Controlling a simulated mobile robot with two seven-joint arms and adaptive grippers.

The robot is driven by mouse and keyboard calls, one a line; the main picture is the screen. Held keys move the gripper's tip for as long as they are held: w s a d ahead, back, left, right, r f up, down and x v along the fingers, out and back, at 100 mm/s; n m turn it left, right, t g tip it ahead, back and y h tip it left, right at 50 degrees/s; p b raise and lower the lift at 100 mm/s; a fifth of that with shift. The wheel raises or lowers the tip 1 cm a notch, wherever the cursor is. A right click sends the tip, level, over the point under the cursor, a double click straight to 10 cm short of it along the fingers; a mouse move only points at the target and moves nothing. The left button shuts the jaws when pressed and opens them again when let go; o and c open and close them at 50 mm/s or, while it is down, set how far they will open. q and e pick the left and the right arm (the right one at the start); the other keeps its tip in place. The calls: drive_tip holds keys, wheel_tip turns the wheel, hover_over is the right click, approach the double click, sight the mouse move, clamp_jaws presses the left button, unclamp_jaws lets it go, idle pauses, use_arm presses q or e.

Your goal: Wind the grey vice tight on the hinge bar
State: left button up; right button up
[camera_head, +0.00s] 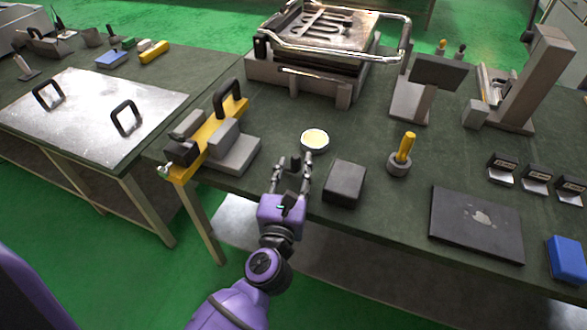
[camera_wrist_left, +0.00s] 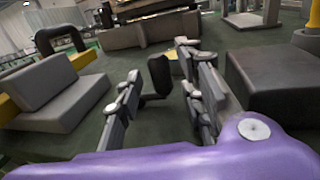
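A yellow bar (camera_head: 205,155) with a black loop handle (camera_head: 228,98) lies at the left of the dark green table, its near end at the edge. Grey stepped blocks (camera_head: 232,150) sit against and beside it, with a dark part and a small silver end at the near end. I cannot tell which of these parts is the vice. My left gripper (camera_head: 292,172) is open over the front edge, right of the blocks and apart from them. In the left wrist view a small dark upright piece (camera_wrist_left: 159,74) shows between its spread fingers; I see no grip on it. My right gripper is not in view.
A dark grey block (camera_head: 345,182) is close right of my left gripper. A heater-like machine (camera_head: 315,60) stands behind. A yellow-handled piece (camera_head: 402,155) and a dark flat plate (camera_head: 476,224) are further right.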

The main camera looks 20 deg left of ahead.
use_arm(q)
drive_tip(key=shift+c, duration=0.5)
clamp_jaws()
